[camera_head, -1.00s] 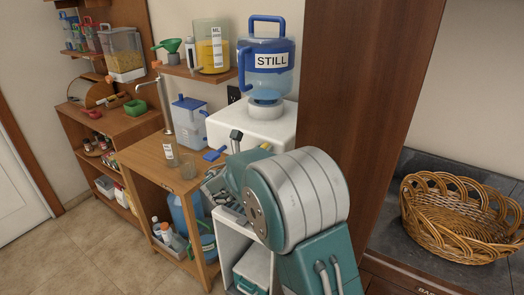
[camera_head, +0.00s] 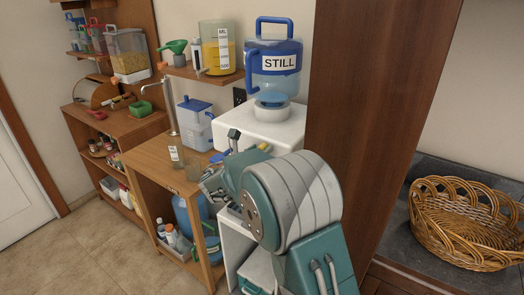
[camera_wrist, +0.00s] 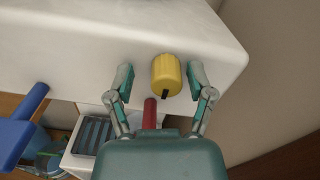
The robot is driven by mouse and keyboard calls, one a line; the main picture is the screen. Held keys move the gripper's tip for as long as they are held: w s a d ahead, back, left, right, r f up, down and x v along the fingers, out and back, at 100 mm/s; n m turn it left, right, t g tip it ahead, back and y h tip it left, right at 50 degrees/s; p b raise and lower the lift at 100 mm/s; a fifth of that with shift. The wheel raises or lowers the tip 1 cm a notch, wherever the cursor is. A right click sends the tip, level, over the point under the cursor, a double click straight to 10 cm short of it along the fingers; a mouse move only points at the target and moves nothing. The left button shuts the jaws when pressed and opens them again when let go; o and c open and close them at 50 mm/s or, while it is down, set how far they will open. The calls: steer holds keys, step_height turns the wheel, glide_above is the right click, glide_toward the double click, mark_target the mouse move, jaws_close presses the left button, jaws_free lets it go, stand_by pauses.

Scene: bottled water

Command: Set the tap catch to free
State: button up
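The white dispenser (camera_wrist: 60,40) fills the upper part of the wrist view. A yellow knob (camera_wrist: 166,74) with a black mark at its lower end sticks out of its front. I cannot tell from the label-free front which setting the mark stands for. My gripper (camera_wrist: 160,80) is open, one finger on each side of the knob, with visible gaps on both sides. A red lever (camera_wrist: 150,112) is below the knob, partly hidden by my gripper's body. A blue lever (camera_wrist: 22,126) is at the left. In the head view my arm hides much of the dispenser (camera_head: 272,126) front.
A blue-capped jug labelled STILL (camera_head: 276,64) stands on the dispenser. A wooden stand (camera_head: 150,160) with a glass and a bottle is to the left. A tall brown panel (camera_head: 370,110) is close on the right, with a wicker basket (camera_head: 465,222) beyond it.

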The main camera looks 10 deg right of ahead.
steer(key=shift+a, duration=0.45)
steer(key=v, duration=1.1)
steer(key=shift+s+a, duration=0.25)
steer(key=shift+s, duration=0.05)
